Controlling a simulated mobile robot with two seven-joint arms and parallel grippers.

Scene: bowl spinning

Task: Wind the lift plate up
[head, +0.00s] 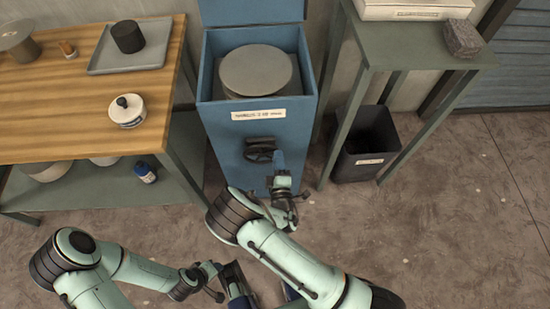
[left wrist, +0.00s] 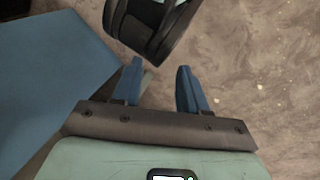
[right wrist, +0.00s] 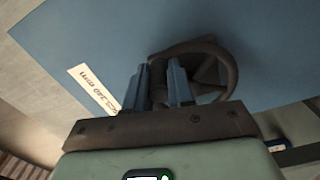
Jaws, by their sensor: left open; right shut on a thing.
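The lift plate (head: 257,68) is a grey round disc inside the open top of a blue cabinet (head: 232,155). It sits near the level of the cabinet's rim. A dark handwheel (head: 259,149) is on the cabinet's front, below a white label. My right gripper (head: 279,158) is at the wheel's right side in the head view. In the right wrist view its fingers (right wrist: 160,80) are shut on the edge of the handwheel (right wrist: 222,62); the exact contact is partly hidden. My left gripper (left wrist: 160,82) is open and empty, low in front of the cabinet.
A wooden workbench (head: 60,110) stands left, with a grey tray (head: 100,65) and a white lidded jar (head: 126,111). A green-grey stand (head: 410,45) with a stone block (head: 462,38) stands right, with a dark bin (head: 367,145) below. The floor at right is clear.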

